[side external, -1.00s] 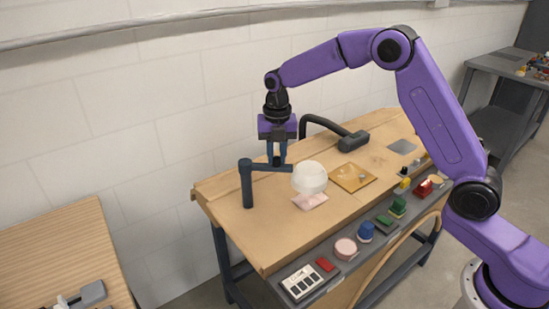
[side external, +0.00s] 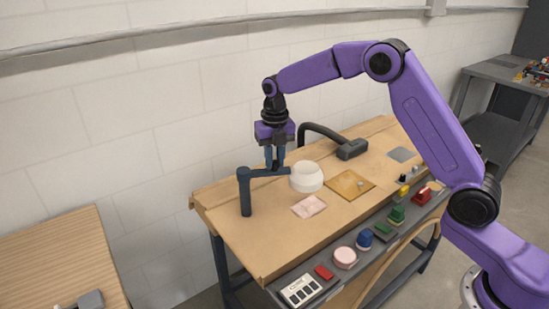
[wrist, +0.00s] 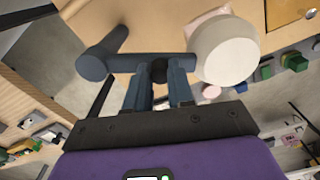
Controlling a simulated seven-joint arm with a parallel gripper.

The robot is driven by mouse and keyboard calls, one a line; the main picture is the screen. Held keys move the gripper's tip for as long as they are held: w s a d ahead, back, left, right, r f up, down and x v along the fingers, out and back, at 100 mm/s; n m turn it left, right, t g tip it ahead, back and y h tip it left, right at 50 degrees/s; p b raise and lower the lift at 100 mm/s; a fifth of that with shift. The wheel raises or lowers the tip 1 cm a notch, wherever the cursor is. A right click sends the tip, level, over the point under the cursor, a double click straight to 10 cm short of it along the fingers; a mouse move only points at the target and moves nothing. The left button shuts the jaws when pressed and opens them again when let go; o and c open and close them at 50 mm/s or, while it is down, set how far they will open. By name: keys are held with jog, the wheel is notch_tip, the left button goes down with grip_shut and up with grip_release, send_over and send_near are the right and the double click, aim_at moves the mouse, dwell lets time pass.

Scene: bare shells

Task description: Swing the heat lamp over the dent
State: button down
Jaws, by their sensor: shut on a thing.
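The heat lamp has a dark post (side external: 245,192), a dark horizontal arm and a round white head (side external: 307,177). The head is above the bench, left of a golden square panel (side external: 343,187). A small greyish round spot (side external: 360,184) lies on that panel; I cannot tell whether it is the dent. My gripper (side external: 274,169) points down and is shut on the lamp arm, between post and head. In the wrist view the fingers (wrist: 160,72) flank the arm, with the post (wrist: 97,60) left and the head (wrist: 225,50) right.
A pink cloth-like piece (side external: 309,206) lies near the head on the wooden bench (side external: 270,240). A dark curved hose tool (side external: 352,149) stands behind. A grey plate (side external: 402,154) lies farther right. Several coloured items line the front tray (side external: 322,287).

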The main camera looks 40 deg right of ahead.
jog(key=c, duration=1)
grip_release()
jog(key=shift+w+d+r, duration=0.1)
jog(key=shift+w, duration=0.05)
notch_tip(320, 180, up, 17)
jog(key=shift+r, duration=0.15)
